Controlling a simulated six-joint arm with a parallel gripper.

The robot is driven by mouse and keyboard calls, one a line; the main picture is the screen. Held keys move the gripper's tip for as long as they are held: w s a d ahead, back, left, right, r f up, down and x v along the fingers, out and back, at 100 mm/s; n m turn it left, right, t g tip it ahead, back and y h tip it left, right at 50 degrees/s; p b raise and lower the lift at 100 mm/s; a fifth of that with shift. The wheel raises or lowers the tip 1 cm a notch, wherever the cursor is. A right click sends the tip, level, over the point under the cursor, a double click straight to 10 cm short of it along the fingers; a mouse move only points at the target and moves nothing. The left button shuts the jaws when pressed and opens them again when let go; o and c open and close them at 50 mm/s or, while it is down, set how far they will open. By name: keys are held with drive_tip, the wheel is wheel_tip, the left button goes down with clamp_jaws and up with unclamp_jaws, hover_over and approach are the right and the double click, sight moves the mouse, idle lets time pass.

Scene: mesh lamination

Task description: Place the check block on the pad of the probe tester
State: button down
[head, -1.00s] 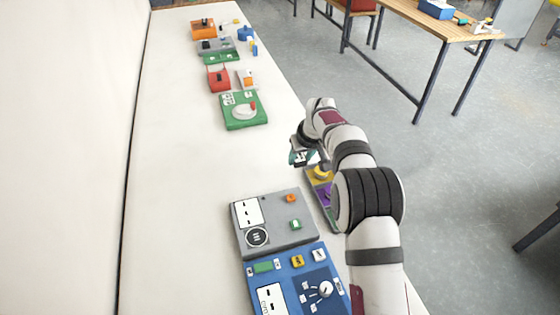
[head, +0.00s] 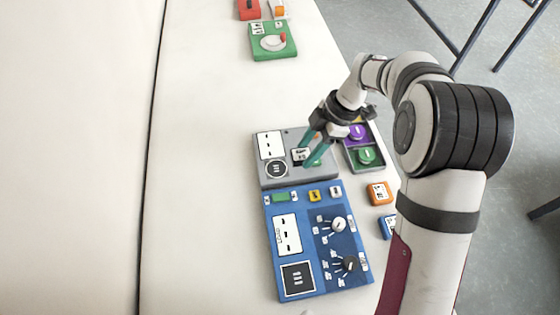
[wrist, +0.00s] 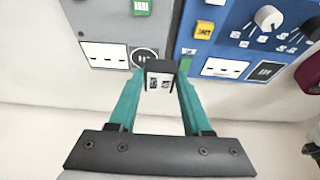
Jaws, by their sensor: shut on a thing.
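My gripper (head: 309,157) is shut on a small dark block with a white label, the check block (wrist: 159,77); in the head view the block (head: 299,154) shows between the teal fingers. The gripper is over the grey panel (head: 294,176); any gap below the block is hard to judge. The grey panel has a white display and a round black pad with bars (head: 277,169), also in the wrist view (wrist: 144,56). The blue panel (head: 272,232) beside it has a square black pad (head: 298,277). I cannot tell which panel is the probe tester.
A dark tray (head: 352,168) with purple and green pieces lies right of the grey panel. An orange block (head: 380,192) and a blue block (head: 389,225) lie right of the blue panel. A green device (head: 274,44) stands farther back. The table's left side is clear.

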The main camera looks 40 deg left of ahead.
hover_over(277, 168)
drive_tip(key=d, duration=0.1)
drive_tip(key=f, duration=0.1)
drive_tip(key=w+f, duration=0.1)
drive_tip(key=f, duration=0.1)
drive_tip(key=shift+d+f, duration=0.15)
drive_tip(key=shift+f, duration=0.15)
drive_tip(key=shift+s+a+f, duration=0.1)
drive_tip(key=shift+a+f, duration=0.1)
drive_tip(key=shift+f, duration=0.1)
wheel_tip(277, 168, down, 4)
drive_tip(key=shift+r, duration=0.2)
drive_tip(key=shift+c, duration=1.7)
unclamp_jaws()
